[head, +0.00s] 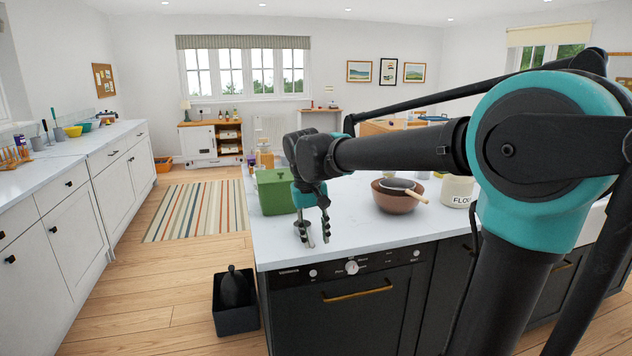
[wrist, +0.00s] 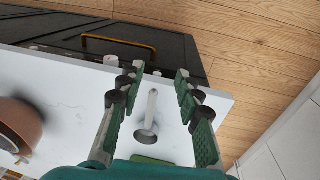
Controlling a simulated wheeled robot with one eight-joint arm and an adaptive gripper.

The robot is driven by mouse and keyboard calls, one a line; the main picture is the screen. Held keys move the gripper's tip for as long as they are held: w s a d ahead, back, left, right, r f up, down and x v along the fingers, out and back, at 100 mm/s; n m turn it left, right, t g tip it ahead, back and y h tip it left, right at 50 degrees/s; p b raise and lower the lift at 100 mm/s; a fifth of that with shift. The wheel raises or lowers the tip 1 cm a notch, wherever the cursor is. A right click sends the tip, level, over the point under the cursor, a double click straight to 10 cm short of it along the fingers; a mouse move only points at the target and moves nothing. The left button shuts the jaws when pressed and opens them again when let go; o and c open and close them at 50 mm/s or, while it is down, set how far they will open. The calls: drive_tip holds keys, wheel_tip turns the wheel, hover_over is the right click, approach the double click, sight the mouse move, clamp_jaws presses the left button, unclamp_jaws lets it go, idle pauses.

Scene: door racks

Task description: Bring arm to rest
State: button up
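My gripper (head: 314,236) hangs with its fingers downward over the front left part of the white island counter (head: 350,238). My gripper also shows in the wrist view (wrist: 157,84), its two green and black fingers spread apart with nothing held between them. My arm is stretched out over the island.
A green box (head: 274,192) stands close behind and left of my gripper. A brown bowl (head: 396,201) with a pan on it and a flour canister (head: 457,191) stand to the right. A dark bin (head: 236,315) is on the floor left of the oven (head: 352,310).

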drive_tip(key=s+d+f+m+t, duration=0.1)
drive_tip(key=s+d+f, duration=0.6)
drive_tip(key=d+f, duration=0.2)
drive_tip(key=s+d+f+m+t+y, duration=0.1)
drive_tip(key=s+d+f+t, duration=0.1)
drive_tip(key=s+d+f, duration=0.5)
drive_tip(key=d+f, duration=0.3)
drive_tip(key=f, duration=0.1)
drive_tip(key=shift+s+d+f+m, duration=0.15)
drive_tip(key=shift+s+m, duration=0.15)
drive_tip(key=shift+m, duration=0.1)
drive_tip(key=shift+o, duration=0.4)
